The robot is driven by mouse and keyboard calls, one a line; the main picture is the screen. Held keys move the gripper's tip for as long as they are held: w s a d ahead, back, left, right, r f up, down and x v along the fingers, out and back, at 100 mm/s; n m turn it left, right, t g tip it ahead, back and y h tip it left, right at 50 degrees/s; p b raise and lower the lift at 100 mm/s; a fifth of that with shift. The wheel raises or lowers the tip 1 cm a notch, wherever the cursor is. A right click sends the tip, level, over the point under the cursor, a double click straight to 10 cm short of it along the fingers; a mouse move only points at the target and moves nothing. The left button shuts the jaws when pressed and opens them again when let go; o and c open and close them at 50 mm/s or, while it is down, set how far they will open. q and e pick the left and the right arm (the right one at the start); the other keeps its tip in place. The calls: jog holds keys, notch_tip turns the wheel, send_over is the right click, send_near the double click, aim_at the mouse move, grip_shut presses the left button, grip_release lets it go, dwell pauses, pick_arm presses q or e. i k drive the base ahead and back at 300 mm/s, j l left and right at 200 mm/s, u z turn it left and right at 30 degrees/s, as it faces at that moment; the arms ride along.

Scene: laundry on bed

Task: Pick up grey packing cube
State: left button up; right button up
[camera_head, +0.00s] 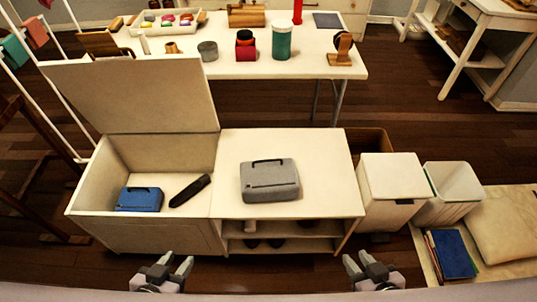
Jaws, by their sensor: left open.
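The grey packing cube (270,180) lies flat on the closed white top (318,158) of the right half of a low bench. It has a dark handle along its far edge. My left gripper (176,262) is open and empty at the bottom of the view, in front of the bench and left of the cube. My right gripper (356,260) looks open and empty, in front of the bench and right of the cube. Both are well apart from the cube.
The bench's left bin stands open, its lid (145,95) raised; a blue packing cube (140,199) and a dark elongated object (190,190) lie inside. A white lidded bin (393,185) and an open bin (450,190) stand at the right. A cluttered table (225,68) is behind.

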aim_at(270, 180)
jog(key=i+j, duration=0.15)
jog(key=j, duration=0.15)
jog(key=i+j, duration=0.1)
jog(key=j, duration=0.25)
jog(key=i+j, duration=0.15)
jog(key=j, duration=0.15)
jog(key=i+j+z, duration=0.1)
jog(key=j, duration=0.25)
jog(key=i+j+z, duration=0.15)
jog(key=j, duration=0.2)
jog(key=z, duration=1.75)
